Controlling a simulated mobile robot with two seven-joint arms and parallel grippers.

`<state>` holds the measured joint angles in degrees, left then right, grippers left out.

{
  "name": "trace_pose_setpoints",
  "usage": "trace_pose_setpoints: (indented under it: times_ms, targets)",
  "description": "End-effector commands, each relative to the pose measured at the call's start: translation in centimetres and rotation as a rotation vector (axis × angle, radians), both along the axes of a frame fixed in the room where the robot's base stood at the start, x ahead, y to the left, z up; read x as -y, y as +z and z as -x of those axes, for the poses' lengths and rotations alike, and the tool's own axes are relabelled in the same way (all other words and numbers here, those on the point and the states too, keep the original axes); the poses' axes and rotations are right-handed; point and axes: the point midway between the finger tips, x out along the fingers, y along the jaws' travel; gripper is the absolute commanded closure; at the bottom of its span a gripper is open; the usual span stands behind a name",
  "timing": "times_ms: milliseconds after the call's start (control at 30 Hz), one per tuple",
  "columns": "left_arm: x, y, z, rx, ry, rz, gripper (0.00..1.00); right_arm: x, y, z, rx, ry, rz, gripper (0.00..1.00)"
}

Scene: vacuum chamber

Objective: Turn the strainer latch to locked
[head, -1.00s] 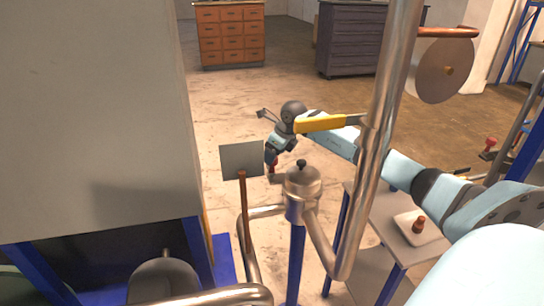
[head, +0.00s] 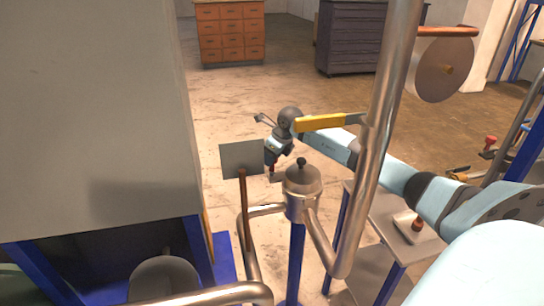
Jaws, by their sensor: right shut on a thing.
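The strainer (head: 303,181) is a round metal pot with a domed lid and a black knob, joined to steel pipes near the middle of the head view. My right gripper (head: 272,168) reaches down at its far left side, its fingers small and partly hidden behind a grey plate. It is shut on a small part with a reddish end beside the strainer, which looks like the strainer latch (head: 273,177). The latch is mostly covered, so its exact angle cannot be told. My left gripper is not in view.
A grey square plate (head: 242,159) on a rusty-red rod stands left of the strainer. A thick steel pipe (head: 376,150) with a yellow lever (head: 320,123) rises in front of my right arm. A large grey cabinet (head: 95,120) fills the left. Open floor lies behind.

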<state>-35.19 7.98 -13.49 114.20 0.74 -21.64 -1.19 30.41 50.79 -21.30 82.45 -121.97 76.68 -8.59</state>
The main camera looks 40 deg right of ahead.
Motion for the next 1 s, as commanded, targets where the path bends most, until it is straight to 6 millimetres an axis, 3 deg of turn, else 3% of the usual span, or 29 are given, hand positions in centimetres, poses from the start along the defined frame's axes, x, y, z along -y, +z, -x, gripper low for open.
trace_pose_setpoints:
  times_ms: [367, 1000]
  targets:
    - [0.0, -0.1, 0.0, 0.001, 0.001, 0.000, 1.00, 0.1, 0.1, 0.0, 0.002, -0.155, 0.003, 1.00]
    - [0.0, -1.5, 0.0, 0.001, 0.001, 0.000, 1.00, 0.0, -0.1, -0.1, 0.002, -0.749, 0.001, 1.00]
